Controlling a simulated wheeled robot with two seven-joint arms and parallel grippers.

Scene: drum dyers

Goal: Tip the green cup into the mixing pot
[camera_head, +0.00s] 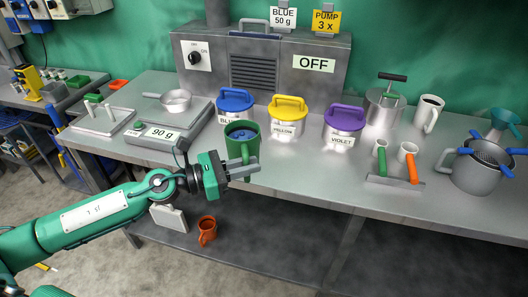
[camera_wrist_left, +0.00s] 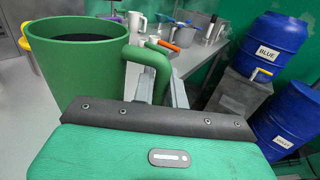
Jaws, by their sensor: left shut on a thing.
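My left gripper (camera_head: 243,172) is shut on the handle of the green cup (camera_head: 251,146). The cup is upright at the bench's front edge, before the blue-lidded canister, with something blue inside. In the left wrist view the green cup (camera_wrist_left: 85,75) fills the left side, with dark contents, its handle between the fingers. No vessel is labelled as the mixing pot. A small pan (camera_head: 176,103) stands on the scale, a lidded steel pot (camera_head: 383,112) with a T-handle stands at the back, and a large grey pot (camera_head: 474,178) with a blue-handled strainer stands right. My right gripper is not visible.
The scale (camera_head: 158,142) reads 90 g. Lidded canisters, blue (camera_head: 236,108), yellow (camera_head: 288,120) and violet (camera_head: 343,128), line the bench. A rack (camera_head: 395,182) and white mug (camera_head: 428,114) stand right. An orange mug (camera_head: 207,230) is on the lower shelf.

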